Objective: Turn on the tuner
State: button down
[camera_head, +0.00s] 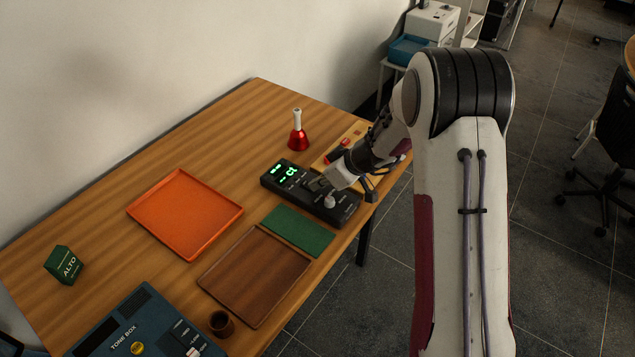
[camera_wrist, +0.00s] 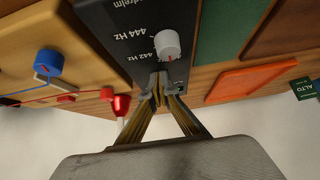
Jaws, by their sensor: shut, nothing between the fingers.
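The tuner (camera_head: 273,178) is a long black box near the right end of the table, with green characters lit on its display (camera_head: 291,172). My gripper (camera_head: 319,184) is over the middle of the tuner in the head view, partly hiding its top. In the wrist view the tuner (camera_wrist: 125,38) shows a pale round knob (camera_wrist: 167,43) and the labels 444 Hz and 442 Hz. There my gripper (camera_wrist: 158,84) is shut and empty, its fingertips close beside the knob. I cannot tell whether they touch the tuner.
A red bell (camera_head: 298,139) and a pale wooden board (camera_head: 357,130) lie behind the tuner. A green mat (camera_head: 298,231), a brown tray (camera_head: 255,277) and an orange tray (camera_head: 185,214) are nearby. A green ALTO box (camera_head: 64,265), a brown cup (camera_head: 221,323) and a blue tone box (camera_head: 140,325) stand farther left.

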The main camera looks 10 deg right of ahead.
jog(key=shift+r, duration=0.15)
jog(key=shift+r, duration=0.5)
jog(key=shift+r, duration=0.2)
jog(key=shift+d+r, duration=0.1)
jog(key=shift+r, duration=0.7)
jog(key=r, duration=0.2)
jog(key=shift+s+d+r, duration=0.3)
jog(key=shift+r, duration=0.1)
jog(key=s+d+r, duration=0.5)
jog(key=shift+s+r, duration=0.15)
jog(key=shift+r, duration=0.15)
